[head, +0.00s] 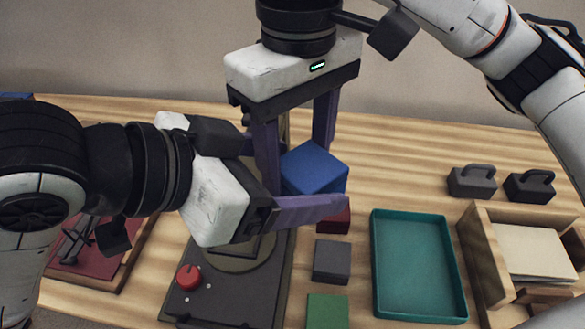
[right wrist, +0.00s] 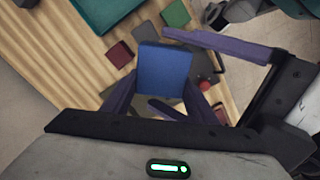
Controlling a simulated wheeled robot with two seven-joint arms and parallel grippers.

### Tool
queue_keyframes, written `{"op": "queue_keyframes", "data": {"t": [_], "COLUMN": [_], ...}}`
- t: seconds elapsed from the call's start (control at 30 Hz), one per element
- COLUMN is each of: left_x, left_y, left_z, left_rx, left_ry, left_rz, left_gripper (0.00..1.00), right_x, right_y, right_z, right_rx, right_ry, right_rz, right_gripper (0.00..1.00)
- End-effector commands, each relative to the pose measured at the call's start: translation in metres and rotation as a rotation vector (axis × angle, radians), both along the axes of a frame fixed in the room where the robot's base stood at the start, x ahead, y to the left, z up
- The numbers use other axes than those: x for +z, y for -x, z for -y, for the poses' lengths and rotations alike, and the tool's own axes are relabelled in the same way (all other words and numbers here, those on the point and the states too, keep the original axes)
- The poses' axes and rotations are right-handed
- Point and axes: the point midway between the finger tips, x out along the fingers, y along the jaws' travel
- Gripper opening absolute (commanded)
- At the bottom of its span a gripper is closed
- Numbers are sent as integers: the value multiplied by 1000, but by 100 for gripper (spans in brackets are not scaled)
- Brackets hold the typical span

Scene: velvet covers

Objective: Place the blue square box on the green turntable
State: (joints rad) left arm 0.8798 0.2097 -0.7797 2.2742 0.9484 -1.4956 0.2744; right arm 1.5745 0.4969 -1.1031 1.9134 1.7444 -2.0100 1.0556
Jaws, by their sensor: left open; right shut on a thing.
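The blue square box (head: 316,168) is between the purple fingers of my right gripper (head: 296,150), which reaches down from the top and is shut on it. The box also shows in the right wrist view (right wrist: 164,70), near the fingertips. It appears held above the table. The green turntable (head: 237,264) is a dull olive disc on a dark base with a red knob (head: 189,277). It lies below and left of the box, partly hidden by my left gripper. My left gripper (head: 308,188) is open, with one purple finger passing in front of the box's lower edge.
Dark red (head: 335,221), grey (head: 331,262) and green (head: 327,310) blocks stand in a column right of the turntable. A teal tray (head: 416,312), a wooden organiser (head: 477,255) and two dark handled weights (head: 472,182) are further right. A red-lined wooden tray (head: 98,278) is at left.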

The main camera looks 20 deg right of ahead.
Motion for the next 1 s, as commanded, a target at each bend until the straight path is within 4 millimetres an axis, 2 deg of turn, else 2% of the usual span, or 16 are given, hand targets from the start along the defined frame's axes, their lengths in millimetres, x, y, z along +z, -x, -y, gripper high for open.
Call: {"op": "queue_keyframes", "data": {"t": [0.1, 0.13, 0.4, 0.43, 0.47, 0.5, 0.57, 0.87, 1.0], "left_x": [0, 0, 0, 0, 1, 1, 1, 1, 1], "left_y": [0, 0, -1, -1, -2, -2, -2, 0, 0], "left_z": [0, 0, -1, -1, -1, -1, -1, 0, 0], "left_rx": [0, 0, 3, 4, 5, 6, 5, 1, 0], "left_ry": [0, 0, 0, -1, 1, -1, -1, 1, 1], "left_rz": [0, 0, 1, 0, 1, 2, 2, 1, 0], "left_gripper": [79, 75, 31, 30, 28, 24, 24, 24, 24], "right_x": [0, 0, 0, 0, 0, 0, 0, 1, 11], "right_y": [0, 0, 1, 1, 1, 1, 1, 0, -1], "right_z": [0, 0, 0, 0, 0, 0, 0, 0, 0], "right_rx": [0, 0, 2, 3, 3, 3, 3, 1, 0], "right_ry": [0, 0, 1, 1, 2, 2, 2, 0, 1], "right_rz": [0, 0, -2, -2, -2, -2, -1, 0, 4], "right_gripper": [28, 28, 28, 28, 58, 65, 75, 75, 75]}}
